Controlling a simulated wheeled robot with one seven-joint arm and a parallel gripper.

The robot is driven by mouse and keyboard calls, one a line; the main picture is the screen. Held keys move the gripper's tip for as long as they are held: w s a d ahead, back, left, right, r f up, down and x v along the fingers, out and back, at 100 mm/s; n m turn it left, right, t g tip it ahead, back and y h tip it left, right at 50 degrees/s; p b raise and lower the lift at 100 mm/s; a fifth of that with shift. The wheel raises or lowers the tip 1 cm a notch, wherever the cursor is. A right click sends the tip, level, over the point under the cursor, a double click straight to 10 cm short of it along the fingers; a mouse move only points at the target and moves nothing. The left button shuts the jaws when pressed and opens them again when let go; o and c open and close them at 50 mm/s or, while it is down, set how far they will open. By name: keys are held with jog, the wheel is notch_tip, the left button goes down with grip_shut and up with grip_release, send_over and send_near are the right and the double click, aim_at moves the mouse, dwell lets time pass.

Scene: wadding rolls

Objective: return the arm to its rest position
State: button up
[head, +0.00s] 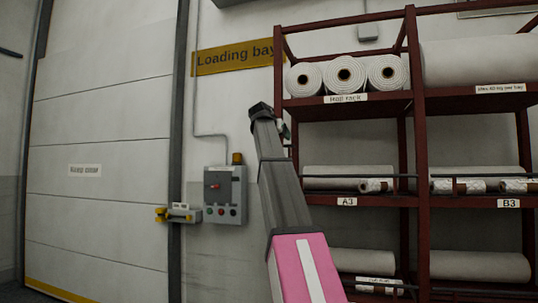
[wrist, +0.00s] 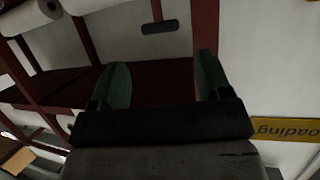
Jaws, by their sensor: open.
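My arm rises in the middle of the head view, pink at the bottom and grey above. Its end, my gripper (head: 284,128), is at the left edge of the red rack and mostly hidden behind my own arm there. In the wrist view my gripper (wrist: 158,85) shows two green fingers spread wide apart. Nothing is between them. Beyond the fingers are a red shelf and part of a white wall.
A red rack (head: 410,100) holds white rolls (head: 344,75) on several levels at right. A grey control box (head: 225,194) is on the wall left of my arm. A yellow "Loading bay" sign (head: 236,57) hangs above it. A white door (head: 105,140) fills the left.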

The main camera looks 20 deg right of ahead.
jog(key=w+a+f+n+g+y, duration=0.1)
jog(key=a+f+n+g+y, duration=0.2)
jog(key=f, duration=2.2)
jog(key=a+f+n+g+y, duration=0.15)
jog(key=a+f, duration=0.25)
jog(key=f, duration=2.2)
jog(key=s+a+f+n+g+y, duration=0.15)
jog(key=s+f, duration=0.45)
jog(key=f, duration=0.6)
jog(key=s+a+f+n+y, duration=0.1)
jog(key=s+a+f, duration=0.3)
jog(key=f, duration=0.7)
jog(key=s+a+f+n+g+y, duration=0.2)
jog(key=s+a+f+g, duration=0.1)
jog(key=s+f, duration=1.4)
jog(key=shift+s+a+g+y, duration=0.3)
jog(key=shift+s+a, duration=0.15)
jog(key=shift+s, duration=0.2)
